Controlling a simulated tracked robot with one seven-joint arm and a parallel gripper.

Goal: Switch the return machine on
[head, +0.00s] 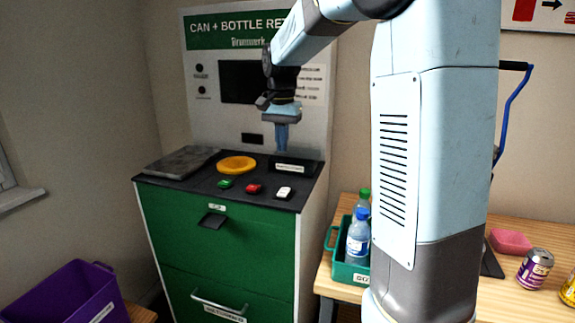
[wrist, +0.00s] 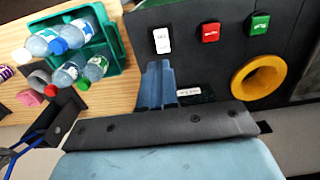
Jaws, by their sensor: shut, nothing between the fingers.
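The return machine (head: 222,240) stands at the left, with a green front, a black counter top and a white back panel. Its screen (head: 238,82) is dark. On the counter's front edge are a green button (head: 225,183), a red button (head: 253,188) and a white button (head: 284,192). They also show in the wrist view: green (wrist: 259,23), red (wrist: 209,32) and white (wrist: 161,40). My gripper (head: 282,149) is shut and empty, pointing down over the counter's back right, behind the white button. In the wrist view its fingers (wrist: 158,82) show just below the white button.
A yellow ring (head: 237,163) and a grey plate (head: 181,163) lie on the counter. A black labelled block (head: 297,167) is close to my gripper. A green crate (head: 350,272) with bottles stands on the wooden table at right. A purple bin (head: 70,295) is at lower left.

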